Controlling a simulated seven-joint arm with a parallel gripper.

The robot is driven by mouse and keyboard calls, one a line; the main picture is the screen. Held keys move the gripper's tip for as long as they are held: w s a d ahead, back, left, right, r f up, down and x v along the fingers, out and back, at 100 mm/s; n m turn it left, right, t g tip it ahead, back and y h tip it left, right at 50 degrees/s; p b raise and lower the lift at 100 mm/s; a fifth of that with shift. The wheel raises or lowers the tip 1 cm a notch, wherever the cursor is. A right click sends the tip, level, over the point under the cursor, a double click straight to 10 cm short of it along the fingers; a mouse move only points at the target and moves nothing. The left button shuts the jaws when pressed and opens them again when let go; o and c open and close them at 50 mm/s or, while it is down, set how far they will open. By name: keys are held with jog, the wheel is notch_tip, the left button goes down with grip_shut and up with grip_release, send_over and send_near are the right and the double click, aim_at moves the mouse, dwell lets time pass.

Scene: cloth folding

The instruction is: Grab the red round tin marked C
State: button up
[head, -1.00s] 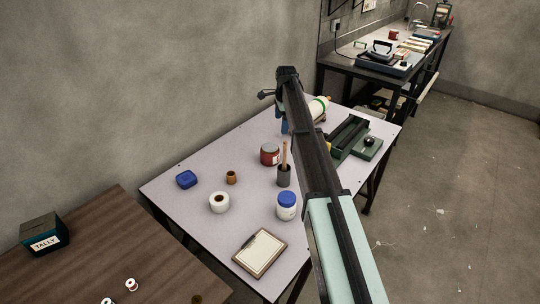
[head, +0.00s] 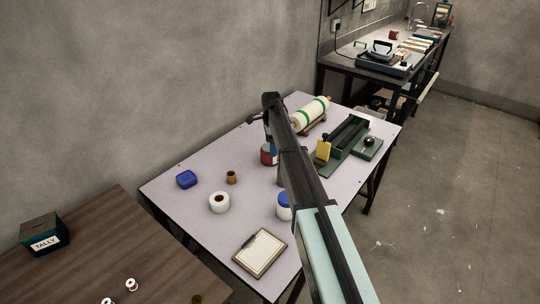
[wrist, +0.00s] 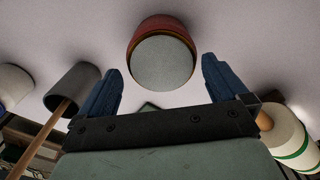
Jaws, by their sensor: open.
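The red round tin (head: 265,158) stands on the pale table, partly covered by my gripper and arm in the head view. In the wrist view the red tin (wrist: 162,25) shows its pale grey lid, just beyond and between my fingertips. No letter C can be made out on it. My gripper (wrist: 161,68) is open, its two blue fingers spread apart with nothing held between them. In the head view my gripper (head: 267,138) is over the tin; whether it touches the tin cannot be told.
A grey cup (wrist: 70,90) with a wooden stick is left of my fingers in the wrist view. A white roll (head: 309,113) with green bands lies behind. A white jar (head: 284,208) with blue lid, a white tape roll (head: 219,202) and a blue box (head: 187,180) share the table.

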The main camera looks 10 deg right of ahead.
jog(key=shift+w+a+f, duration=0.1)
jog(key=shift+f, duration=1.2)
jog(key=shift+a+f, duration=0.1)
jog(key=shift+f, duration=1.2)
jog(key=c, duration=1.2)
